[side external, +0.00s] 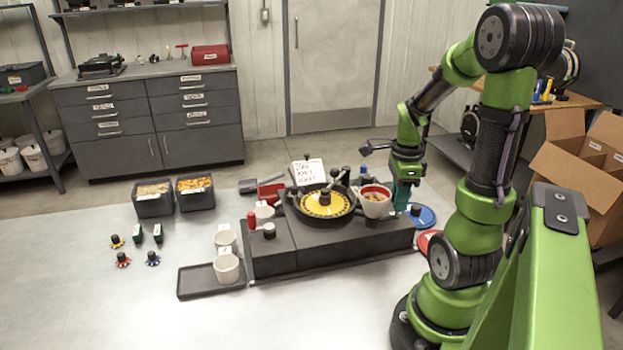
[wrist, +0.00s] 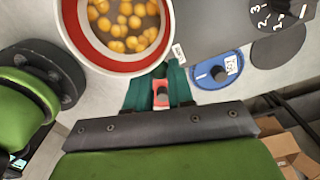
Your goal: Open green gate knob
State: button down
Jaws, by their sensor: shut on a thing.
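My gripper (side external: 402,196) points down at the right of the red-rimmed cup (side external: 374,203) on the dark seed meter base (side external: 340,240). Its teal fingers also show in the wrist view (wrist: 161,95), closed close to the cup's outer side. They are shut on a small part that I take for the green gate knob; the fingers hide most of it, and its green cannot be told from theirs. A red patch with a dark grey round piece shows between the fingers. The cup holds yellow-orange seeds (wrist: 125,22).
A yellow seed plate (side external: 325,204) sits in a black ring left of the cup. A blue disc (wrist: 218,70) and a red disc (side external: 428,241) lie right of the base. White cups stand at the left, one on a dark tray (side external: 200,283).

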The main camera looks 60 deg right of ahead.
jog(key=shift+s+d, duration=0.75)
jog(key=c, duration=1)
grip_release()
jog(key=shift+r, duration=0.1)
notch_tip(320, 180, up, 17)
jog(key=shift+f, duration=0.1)
